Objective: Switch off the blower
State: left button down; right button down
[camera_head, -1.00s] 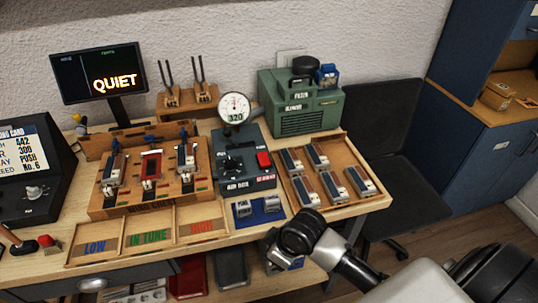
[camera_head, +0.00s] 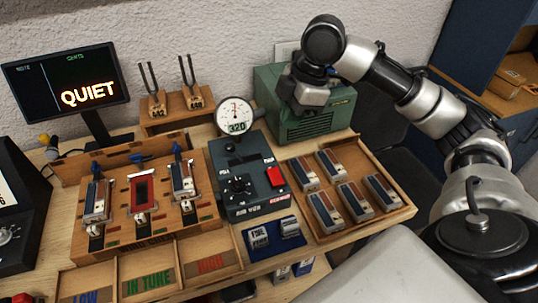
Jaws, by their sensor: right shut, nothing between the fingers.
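The blower is the green box (camera_head: 340,122) with a slatted front at the back right of the bench. My right gripper (camera_head: 308,98) is shut and empty, in front of and over the blower's upper left part. It hides the labels and most of the top. A small bit of blue (camera_head: 331,71) shows beside the gripper, at the blue part on the blower's top. The switch's position cannot be made out, nor whether the fingers touch it. My left gripper is not in view.
A round gauge (camera_head: 234,114) reading 320 stands on the dark air box (camera_head: 243,205) with a red switch, left of the blower. A wooden tray (camera_head: 397,211) of several blocks lies in front. The screen (camera_head: 67,92) reads QUIET. Tuning forks (camera_head: 186,85) stand behind.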

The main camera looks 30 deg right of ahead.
aim_at(272, 171)
jog(key=x, duration=1.2)
jog(key=shift+d+f, duration=0.3)
jog(key=shift+f, duration=0.1)
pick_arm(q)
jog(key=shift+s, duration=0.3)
pick_arm(e)
jog(key=shift+w+f, duration=0.1)
jog(key=shift+f, duration=0.55)
jog(key=shift+p, duration=0.6)
jog(key=shift+f, duration=0.15)
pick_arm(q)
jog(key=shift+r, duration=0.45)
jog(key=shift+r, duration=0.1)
